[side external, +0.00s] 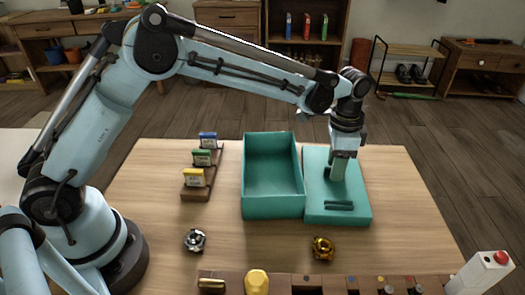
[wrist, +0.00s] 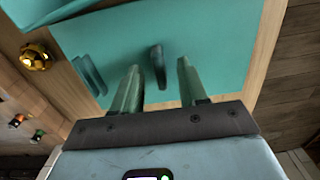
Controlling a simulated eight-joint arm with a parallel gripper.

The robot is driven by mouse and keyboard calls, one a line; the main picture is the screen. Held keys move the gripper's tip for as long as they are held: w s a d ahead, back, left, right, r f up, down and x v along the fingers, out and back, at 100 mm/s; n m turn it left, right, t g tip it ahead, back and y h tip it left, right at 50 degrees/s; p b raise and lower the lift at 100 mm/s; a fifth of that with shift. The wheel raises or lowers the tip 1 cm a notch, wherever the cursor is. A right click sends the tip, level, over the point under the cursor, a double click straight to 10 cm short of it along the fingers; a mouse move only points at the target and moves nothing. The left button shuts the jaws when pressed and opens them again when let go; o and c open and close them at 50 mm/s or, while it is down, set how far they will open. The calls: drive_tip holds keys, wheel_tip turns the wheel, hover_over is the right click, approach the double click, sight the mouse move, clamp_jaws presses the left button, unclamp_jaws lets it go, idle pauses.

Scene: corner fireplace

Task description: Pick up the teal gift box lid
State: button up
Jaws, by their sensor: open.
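The teal gift box lid (side external: 350,190) lies flat on the wooden table, right of the open teal box (side external: 272,207). A bar (side external: 340,205) sits on the lid near its front edge. In the wrist view the lid (wrist: 220,35) fills most of the upper picture, with a dark upright handle (wrist: 157,66) near its middle. My gripper (side external: 338,168) points down, low over the lid. In the wrist view its two fingers (wrist: 158,78) are apart, with the handle showing between their tips. I cannot tell whether they touch the lid. The handle is hidden in the side view.
A gold ornament (side external: 323,248) and a silver one (side external: 195,240) stand in front of the box and lid. A stepped rack (side external: 203,172) with small cards is at left. A wooden strip (side external: 330,284) with several items and a red-button box (side external: 484,272) line the front.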

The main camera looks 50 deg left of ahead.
drive_tip(key=shift+c, duration=0.3)
clamp_jaws()
drive_tip(key=shift+r, duration=0.1)
drive_tip(key=shift+r, duration=0.55)
drive_tip(key=r, duration=0.3)
drive_tip(key=shift+s+d+r, duration=0.15)
drive_tip(key=shift+s+d, duration=0.1)
drive_tip(key=s+d+r, duration=0.6)
drive_tip(key=s+d, duration=0.1)
drive_tip(key=s, duration=0.1)
drive_tip(key=s+a+r, duration=0.1)
drive_tip(key=a+r, duration=0.1)
drive_tip(key=a, duration=0.7)
drive_tip(key=a+r+n, duration=0.1)
drive_tip(key=a+r, duration=0.2)
drive_tip(key=a, duration=0.6)
drive_tip(key=shift+s+a, duration=0.2)
drive_tip(key=shift+s, duration=0.15)
